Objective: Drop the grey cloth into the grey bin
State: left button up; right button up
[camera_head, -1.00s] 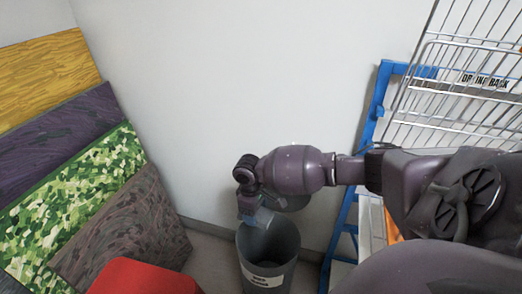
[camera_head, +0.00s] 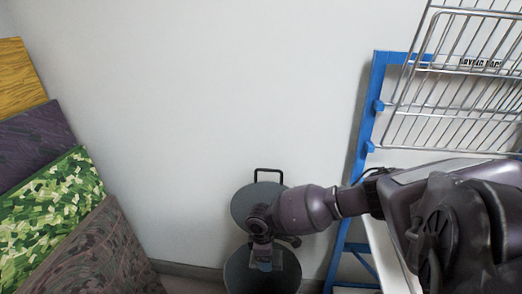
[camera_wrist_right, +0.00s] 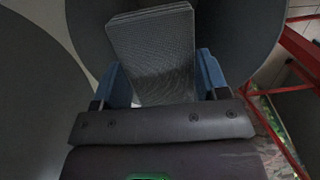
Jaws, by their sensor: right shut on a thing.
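The grey cloth (camera_wrist_right: 152,48) is a folded, finely textured stack between the blue fingers of my right gripper (camera_wrist_right: 162,78) in the right wrist view. In the head view my right gripper (camera_head: 263,258) points down over the mouth of the grey bin (camera_head: 240,277), with a small part of the cloth hard to make out there. The bin's dark inner wall (camera_wrist_right: 235,35) surrounds the cloth in the wrist view. A round grey lid (camera_head: 243,205) with a black handle stands raised behind the bin, partly hidden by my arm. My left gripper is out of view.
A blue frame (camera_head: 368,120) with a wire rack (camera_head: 450,100) stands to the right, close to my right arm. Several patterned boards (camera_head: 45,205) lean at the left. A plain white wall (camera_head: 200,100) is behind the bin.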

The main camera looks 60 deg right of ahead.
notch_tip(320, 180, down, 2)
jog(key=shift+s+f+b, duration=0.15)
jog(key=shift+f+b, duration=0.1)
jog(key=shift+b, duration=0.25)
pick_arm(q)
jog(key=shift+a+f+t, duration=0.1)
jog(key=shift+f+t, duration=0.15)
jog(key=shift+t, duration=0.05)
pick_arm(e)
jog(key=shift+f, duration=0.4)
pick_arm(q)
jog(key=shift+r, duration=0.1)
pick_arm(e)
jog(key=o, duration=1)
jog(key=shift+w+r, duration=0.2)
jog(key=shift+r, duration=0.05)
jog(key=r+p, duration=0.1)
jog(key=r, duration=0.2)
jog(key=r+p, duration=0.1)
jog(key=r, duration=0.2)
jog(key=w+r+p, duration=0.1)
jog(key=r, duration=0.2)
jog(key=shift+a+r, duration=0.15)
jog(key=shift+a, duration=0.15)
jog(key=shift+r+p, duration=0.3)
jog(key=shift+r, duration=0.2)
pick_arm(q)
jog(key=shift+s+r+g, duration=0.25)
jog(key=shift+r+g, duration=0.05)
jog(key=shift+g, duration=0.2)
